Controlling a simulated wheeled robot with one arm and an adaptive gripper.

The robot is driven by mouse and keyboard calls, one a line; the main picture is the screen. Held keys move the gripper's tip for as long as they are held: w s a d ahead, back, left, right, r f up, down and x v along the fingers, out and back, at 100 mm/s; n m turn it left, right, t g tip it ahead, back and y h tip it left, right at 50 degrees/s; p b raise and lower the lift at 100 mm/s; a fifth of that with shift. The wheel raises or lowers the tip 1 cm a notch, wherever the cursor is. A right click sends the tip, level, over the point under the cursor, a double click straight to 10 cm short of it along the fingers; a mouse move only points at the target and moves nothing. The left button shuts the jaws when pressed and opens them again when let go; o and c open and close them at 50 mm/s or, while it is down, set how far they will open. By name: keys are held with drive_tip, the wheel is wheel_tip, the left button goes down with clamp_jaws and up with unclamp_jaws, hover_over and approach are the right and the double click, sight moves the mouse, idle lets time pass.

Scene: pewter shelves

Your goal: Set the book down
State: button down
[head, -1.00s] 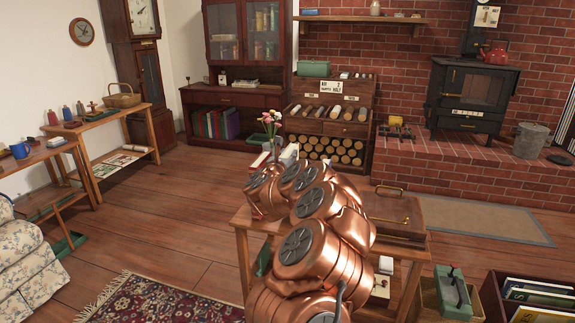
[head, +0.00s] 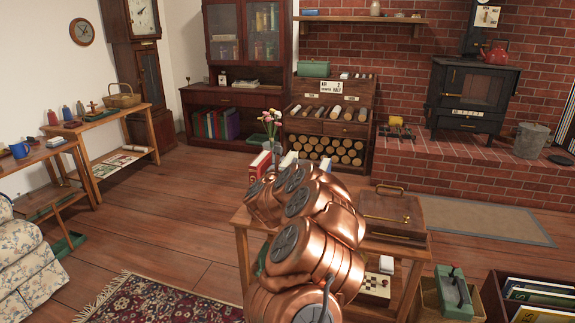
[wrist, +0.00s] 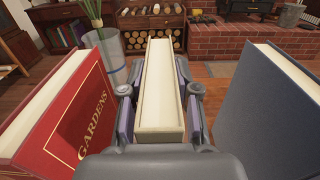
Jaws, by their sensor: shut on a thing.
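My gripper (wrist: 159,92) is shut on a pale cream book (wrist: 158,100), with a purple pad on either side of it. The book stands upright between the fingers with a long pale edge facing the wrist camera. Its covers and far end are mostly hidden. A red book (wrist: 72,125) lettered GARDENS stands to its left and a dark blue book (wrist: 262,115) to its right, both apart from it. In the head view the red book (head: 259,165) shows beyond my copper arm, which hides the gripper. I cannot tell whether the held book touches the table.
A glass vase (wrist: 108,58) with flower stems stands close at the left, beyond the red book. A brown case (head: 393,214) lies on the right part of the wooden table (head: 242,219). A green-topped device (head: 453,290) and a crate (head: 492,295) stand at the right.

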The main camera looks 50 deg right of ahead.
drive_tip(key=c, duration=0.8)
unclamp_jaws()
drive_tip(key=shift+c, duration=0.2)
drive_tip(key=shift+r, duration=0.1)
drive_tip(key=shift+r+p, duration=0.15)
drive_tip(key=shift+p, duration=0.25)
drive_tip(key=shift+s+a, duration=0.1)
drive_tip(key=shift+a, duration=0.2)
drive_tip(key=v, duration=1.1)
drive_tip(key=shift+a, duration=0.2)
